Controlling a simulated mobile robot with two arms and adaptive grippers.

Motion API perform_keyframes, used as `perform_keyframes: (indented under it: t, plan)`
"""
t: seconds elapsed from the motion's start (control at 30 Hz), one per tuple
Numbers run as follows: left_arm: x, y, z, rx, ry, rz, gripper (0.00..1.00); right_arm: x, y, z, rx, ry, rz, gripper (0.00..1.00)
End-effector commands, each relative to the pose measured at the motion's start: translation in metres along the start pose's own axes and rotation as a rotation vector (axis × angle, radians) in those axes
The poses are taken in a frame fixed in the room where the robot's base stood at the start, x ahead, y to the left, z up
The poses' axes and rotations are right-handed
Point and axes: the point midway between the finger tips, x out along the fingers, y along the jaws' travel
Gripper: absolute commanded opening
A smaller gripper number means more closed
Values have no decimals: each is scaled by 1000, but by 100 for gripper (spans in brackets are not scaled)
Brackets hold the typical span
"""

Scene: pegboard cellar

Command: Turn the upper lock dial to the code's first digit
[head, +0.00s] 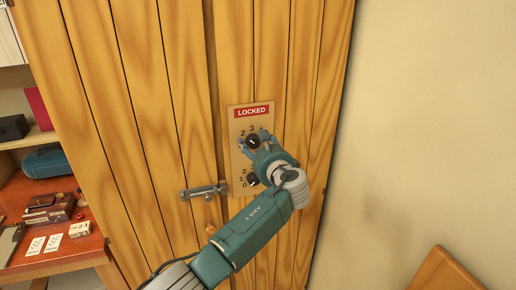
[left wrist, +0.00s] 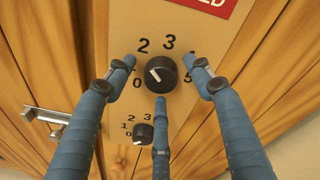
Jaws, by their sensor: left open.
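The upper lock dial (left wrist: 161,75) is a black round knob with a white mark pointing up-left in the left wrist view. Digits 0, 2, 3 and 5 show around it; others are covered by fingers. It also shows in the head view (head: 253,141), partly behind my gripper. My left gripper (left wrist: 160,82) is open, its three fingers spread around the upper dial, with gaps between fingertips and knob. The lower dial (left wrist: 143,134) sits below, its mark toward the lower left. Both dials are on a tan plate (head: 236,115) with a red LOCKED sign (head: 253,112). My right gripper is not in view.
A metal latch (head: 203,191) crosses the seam of the wooden doors (head: 150,100). Bare wall is at right.

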Motion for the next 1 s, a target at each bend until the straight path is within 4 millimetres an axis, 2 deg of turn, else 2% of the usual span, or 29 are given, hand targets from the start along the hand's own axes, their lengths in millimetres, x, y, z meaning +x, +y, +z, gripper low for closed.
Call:
perform_keyframes:
  t: [0.17, 0.6, 0.8, 1.0]
  plan:
    - [-17, 0, -1, -2, 2, -2, 53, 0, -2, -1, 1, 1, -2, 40]
    - [-100, 1, 0, -1, 1, -1, 53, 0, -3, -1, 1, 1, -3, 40]
    - [-116, 1, 1, 0, -1, 1, 53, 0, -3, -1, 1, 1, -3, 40]
    - [-118, 1, 1, 0, -1, 1, 53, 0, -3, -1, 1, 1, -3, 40]
